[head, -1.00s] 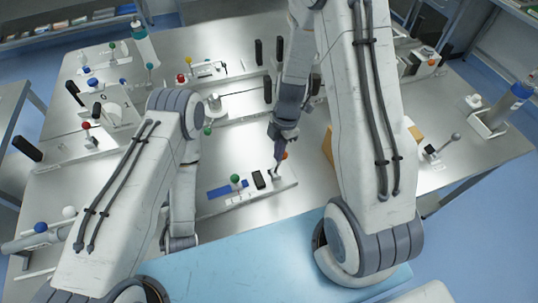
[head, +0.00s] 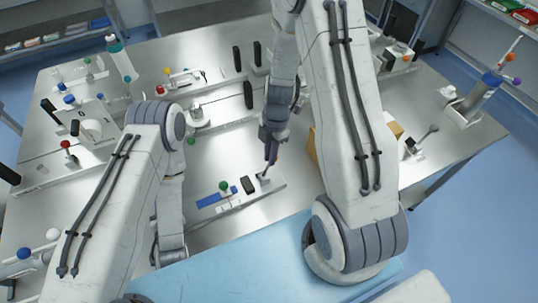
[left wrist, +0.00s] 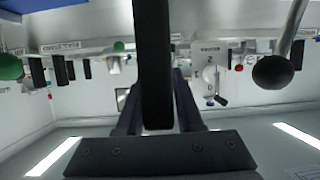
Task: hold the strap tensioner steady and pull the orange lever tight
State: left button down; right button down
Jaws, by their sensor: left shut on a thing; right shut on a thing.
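The strap tensioner appears to be the flat metal plate (head: 268,190) near the table's front edge, with a blue strip, a green knob (head: 223,186), a black upright block (head: 248,185) and a thin lever (head: 263,177). My right gripper (head: 271,157) is shut at the lever's upper end. Its jaws hide the orange knob there. In the left wrist view, my left gripper (left wrist: 155,100) is shut on a dark upright bar (left wrist: 152,45). I cannot tell which part this bar is.
A yellow-brown block (head: 312,140) stands right of my right gripper, partly behind my arm. A white dial stand (head: 95,122) and a red-knobbed lever (head: 66,145) are at left.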

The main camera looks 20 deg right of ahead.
pick_arm(q)
jog(key=shift+s+a+f+y, duration=0.3)
jog(key=shift+s+a+f, duration=0.1)
jog(key=shift+a, duration=0.25)
pick_arm(e)
jog(key=shift+w+d+f, duration=0.25)
jog(key=shift+d+f, duration=0.15)
jog(key=shift+d, duration=0.15)
pick_arm(q)
jog(key=shift+w+d, duration=0.1)
jog(key=shift+d, duration=0.05)
pick_arm(e)
jog(key=s+a+r, duration=0.1)
jog(key=a+r, duration=0.2)
jog(key=a, duration=0.1)
pick_arm(q)
jog(key=shift+w+d, duration=0.1)
jog(key=shift+d, duration=0.1)
pick_arm(e)
jog(key=d+r, duration=0.6)
jog(key=d, duration=0.1)
jog(key=shift+w+d, duration=0.25)
pick_arm(q)
jog(key=shift+w+r+p, duration=0.1)
jog(key=shift+r+p, duration=0.25)
jog(key=shift+p, duration=0.05)
pick_arm(e)
jog(key=shift+r, duration=0.25)
